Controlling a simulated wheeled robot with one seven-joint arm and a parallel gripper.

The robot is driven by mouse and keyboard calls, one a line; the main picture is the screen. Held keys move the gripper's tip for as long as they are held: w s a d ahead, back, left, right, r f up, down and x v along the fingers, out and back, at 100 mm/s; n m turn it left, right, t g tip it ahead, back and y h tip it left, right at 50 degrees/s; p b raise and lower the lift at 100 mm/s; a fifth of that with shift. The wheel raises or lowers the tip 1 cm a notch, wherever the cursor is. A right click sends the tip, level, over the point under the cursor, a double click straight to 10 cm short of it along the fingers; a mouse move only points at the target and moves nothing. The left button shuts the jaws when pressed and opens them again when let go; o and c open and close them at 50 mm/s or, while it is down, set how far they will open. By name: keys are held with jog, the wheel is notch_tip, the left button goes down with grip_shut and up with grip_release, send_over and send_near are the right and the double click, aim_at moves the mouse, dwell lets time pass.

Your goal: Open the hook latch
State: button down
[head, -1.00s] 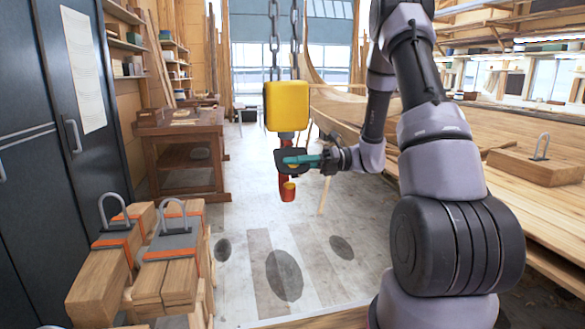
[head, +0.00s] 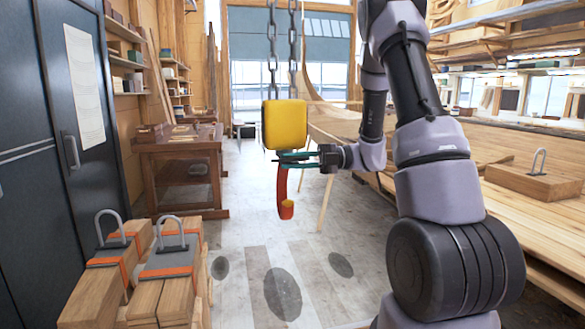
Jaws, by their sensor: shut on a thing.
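A red-orange crane hook (head: 283,190) hangs upright under a yellow block (head: 285,125) on two chains in the head view. Its lower end curls up in a short cup-like tip. My gripper (head: 292,157) reaches in from the right, just below the yellow block. Its two teal fingers lie across the upper part of the hook, shut on the hook latch there. The latch itself is small and mostly hidden by the fingers, so its angle cannot be told.
Timber stacks with orange straps and grey shackles (head: 170,262) stand at the lower left, before dark cabinets (head: 55,170). A wooden workbench (head: 178,170) stands behind. The floor below the hook is open.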

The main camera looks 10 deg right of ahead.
jog(key=shift+w+r+m, duration=0.2)
jog(key=shift+r+m, duration=0.3)
jog(key=shift+m, duration=0.4)
jog(key=c, duration=0.9)
grip_release()
jog(key=shift+c, duration=0.2)
jog(key=d, duration=1)
jog(key=shift+d, duration=0.4)
